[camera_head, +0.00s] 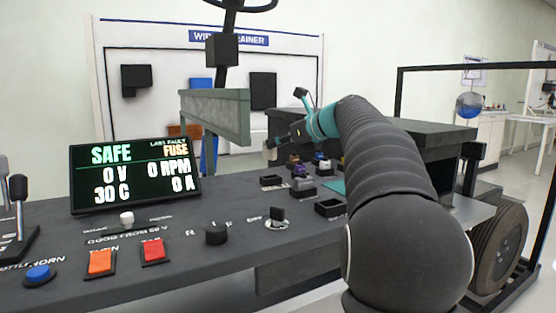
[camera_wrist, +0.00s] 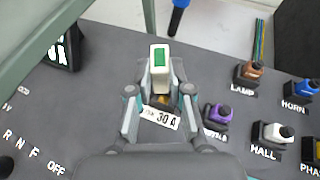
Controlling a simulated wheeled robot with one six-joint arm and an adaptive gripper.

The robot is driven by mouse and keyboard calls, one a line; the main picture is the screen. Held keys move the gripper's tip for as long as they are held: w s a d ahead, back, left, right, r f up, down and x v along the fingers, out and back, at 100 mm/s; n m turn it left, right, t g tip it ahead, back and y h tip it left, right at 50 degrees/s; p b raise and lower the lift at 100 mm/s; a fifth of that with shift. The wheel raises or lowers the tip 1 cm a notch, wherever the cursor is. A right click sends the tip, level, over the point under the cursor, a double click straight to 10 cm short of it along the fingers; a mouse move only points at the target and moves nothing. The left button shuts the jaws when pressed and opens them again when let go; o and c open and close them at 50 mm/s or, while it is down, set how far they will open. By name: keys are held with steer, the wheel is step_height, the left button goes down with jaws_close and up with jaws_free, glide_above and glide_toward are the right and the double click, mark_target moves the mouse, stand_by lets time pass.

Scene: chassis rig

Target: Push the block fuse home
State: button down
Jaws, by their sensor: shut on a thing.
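The block fuse, a pale block with a green patch on its end (camera_wrist: 160,58), sits between my fingertips in the wrist view. My gripper (camera_wrist: 162,80) is shut on it from both sides. A white label reading 30 A (camera_wrist: 161,118) shows just below the block, between the finger linkages. The lower end of the block is hard to make out, so I cannot tell how it sits relative to its socket. In the head view my gripper (camera_head: 282,139) is over the far part of the console, and the fuse cannot be made out there.
Coloured plugs stand right of my gripper: purple (camera_wrist: 217,115), brown (camera_wrist: 252,70), blue (camera_wrist: 305,88) and white (camera_wrist: 272,132). The console (camera_head: 190,235) has buttons and knobs. The display (camera_head: 135,175) reads SAFE, last fault FUSE. A grey-green beam (camera_head: 215,117) stands left of my gripper.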

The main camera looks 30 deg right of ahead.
mark_target(276, 157)
steer(key=shift+w+d+f+b, duration=0.1)
steer(key=shift+f+b, duration=0.65)
steer(key=shift+f, duration=1.3)
steer(key=shift+f, duration=0.4)
steer(key=c, duration=1.1)
jaws_free()
steer(key=shift+o, duration=0.2)
steer(key=shift+r, duration=0.55)
steer(key=p+v, duration=0.1)
steer(key=v, duration=1.1)
steer(key=shift+f, duration=0.15)
